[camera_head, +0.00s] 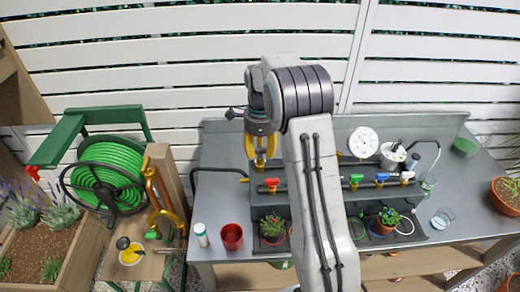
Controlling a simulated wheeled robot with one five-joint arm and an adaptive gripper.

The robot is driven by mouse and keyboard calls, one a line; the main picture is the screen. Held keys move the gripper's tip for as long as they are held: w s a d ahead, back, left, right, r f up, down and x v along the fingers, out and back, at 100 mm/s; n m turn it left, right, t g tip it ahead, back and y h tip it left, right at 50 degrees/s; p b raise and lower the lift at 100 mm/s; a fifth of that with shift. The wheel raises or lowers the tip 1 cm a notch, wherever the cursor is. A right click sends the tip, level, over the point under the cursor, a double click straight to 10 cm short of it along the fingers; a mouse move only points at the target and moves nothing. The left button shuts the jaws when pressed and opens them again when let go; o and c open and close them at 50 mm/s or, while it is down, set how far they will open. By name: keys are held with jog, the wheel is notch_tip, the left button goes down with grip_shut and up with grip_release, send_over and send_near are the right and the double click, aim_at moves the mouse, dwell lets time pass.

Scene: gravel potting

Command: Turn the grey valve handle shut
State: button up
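My gripper (261,154) points down over the left part of the bench, its yellow fingers apart. A small brass fitting (260,164) shows just below and between the fingertips; whether they touch it I cannot tell. I cannot make out a grey handle for sure; my arm hides part of the pipe.
The grey bench (222,175) holds a red cup (232,237), a white bottle (201,234), potted plants (272,228) and a white dial (363,142). A black bent pipe (215,171) lies left of my gripper. A green hose reel (108,177) stands at the left.

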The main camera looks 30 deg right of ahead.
aim_at(260, 150)
jog(key=shift+o, duration=0.9)
jog(key=shift+r, duration=0.2)
notch_tip(260, 150, up, 12)
jog(key=shift+f, duration=0.15)
dwell(0.3)
